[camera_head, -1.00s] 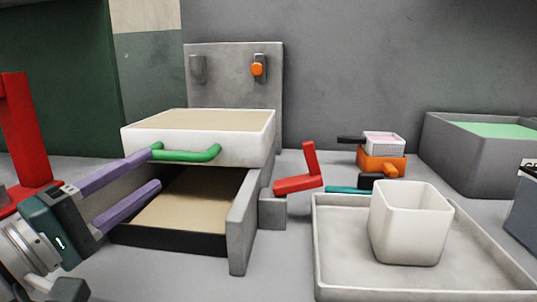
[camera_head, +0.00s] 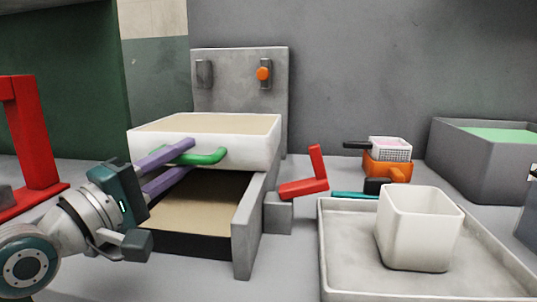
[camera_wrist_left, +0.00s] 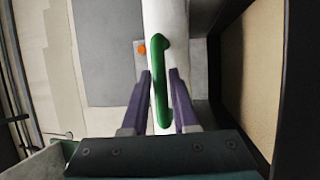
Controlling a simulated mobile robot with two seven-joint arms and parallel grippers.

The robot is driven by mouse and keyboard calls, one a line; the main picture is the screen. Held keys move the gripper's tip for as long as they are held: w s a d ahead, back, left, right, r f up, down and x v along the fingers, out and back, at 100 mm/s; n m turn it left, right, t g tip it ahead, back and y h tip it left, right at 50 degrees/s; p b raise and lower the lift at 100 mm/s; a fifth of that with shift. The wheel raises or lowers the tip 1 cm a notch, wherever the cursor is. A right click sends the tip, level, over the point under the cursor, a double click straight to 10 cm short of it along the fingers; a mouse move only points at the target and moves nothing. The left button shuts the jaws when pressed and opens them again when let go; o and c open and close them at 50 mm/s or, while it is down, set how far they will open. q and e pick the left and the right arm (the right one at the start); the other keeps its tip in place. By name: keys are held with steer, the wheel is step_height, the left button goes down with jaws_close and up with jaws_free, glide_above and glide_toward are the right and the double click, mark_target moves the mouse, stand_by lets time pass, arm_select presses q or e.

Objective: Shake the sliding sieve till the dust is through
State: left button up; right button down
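The sliding sieve (camera_head: 262,150), a white box-like drawer with a tan top surface, sits on a grey frame (camera_head: 247,228) above an open bin (camera_head: 195,246) with a tan floor. Its green handle (camera_head: 207,157) is on the front; the handle also shows in the left wrist view (camera_wrist_left: 160,90). My left gripper (camera_head: 190,156) has its purple fingers at the handle, one above and one below. In the left wrist view the fingers (camera_wrist_left: 160,74) flank the handle with narrow gaps, apparently not clamped. Dust is not distinguishable.
A red lever (camera_head: 305,185) stands right of the frame. A grey tray (camera_head: 335,262) holds a white cup (camera_head: 412,235). Behind are an orange item (camera_head: 388,166) and a grey bin (camera_head: 465,165) with green contents. A red stand (camera_head: 35,140) is at the left.

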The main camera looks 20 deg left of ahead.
arm_select(q)
jaws_close()
stand_by(1.0)
